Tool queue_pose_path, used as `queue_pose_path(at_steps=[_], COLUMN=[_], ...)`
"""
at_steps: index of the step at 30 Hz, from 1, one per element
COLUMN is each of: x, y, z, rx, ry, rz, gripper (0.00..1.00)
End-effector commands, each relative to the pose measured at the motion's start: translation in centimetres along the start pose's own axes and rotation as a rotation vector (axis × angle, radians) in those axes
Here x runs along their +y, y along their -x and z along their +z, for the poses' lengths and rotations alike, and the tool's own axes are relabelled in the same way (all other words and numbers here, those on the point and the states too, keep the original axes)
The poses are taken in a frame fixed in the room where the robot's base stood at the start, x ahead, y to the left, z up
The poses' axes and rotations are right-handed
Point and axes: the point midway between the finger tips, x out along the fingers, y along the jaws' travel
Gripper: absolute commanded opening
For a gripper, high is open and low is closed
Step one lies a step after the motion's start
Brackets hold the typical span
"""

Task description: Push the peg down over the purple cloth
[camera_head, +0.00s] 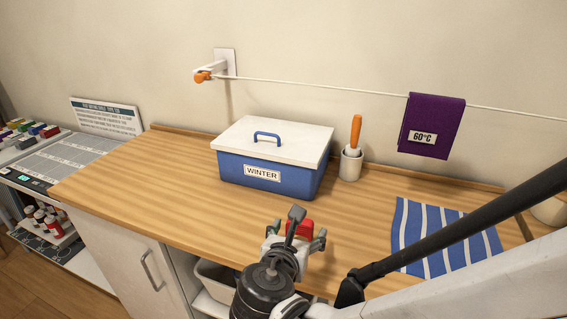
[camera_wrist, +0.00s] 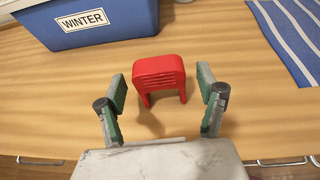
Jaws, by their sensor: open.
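A purple cloth (camera_head: 446,112) with a "60°C" label hangs over the white line in the head view. A red peg (camera_wrist: 161,76), shaped like an upside-down U, shows in the wrist view and stands over or on the wooden worktop with its legs down. It also shows in the head view (camera_head: 300,229), partly hidden by my gripper. My gripper (camera_wrist: 165,88) is open, with one finger on each side of the peg and a visible gap on both sides. In the head view my gripper (camera_head: 297,240) is low over the worktop's front part, well below and left of the cloth.
The line (camera_head: 330,87) runs from a wall bracket (camera_head: 224,62) to the right. A blue box (camera_head: 240,172) labelled "WINTER" with a white lid stands behind the peg. A cup (camera_head: 350,165) holds an orange-handled tool. A blue striped cloth (camera_head: 420,225) lies at right. The worktop's left part is clear.

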Motion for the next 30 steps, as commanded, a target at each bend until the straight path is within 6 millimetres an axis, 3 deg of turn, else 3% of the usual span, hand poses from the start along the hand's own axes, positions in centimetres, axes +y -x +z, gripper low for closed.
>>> queue_pose_path(at_steps=[3, 11, 21, 30], x=[-0.06, -0.01, -0.01, -0.01], y=[-0.91, -1.09, -1.08, -1.07], z=[-0.04, 0.00, 0.00, 0.01], rx=[0.000, 0.000, 0.000, 0.000], ry=[-0.002, -0.001, -0.001, -0.001], rz=[-0.001, 0.001, 0.000, 0.000], gripper=[0.70, 0.70, 0.32, 0.31])
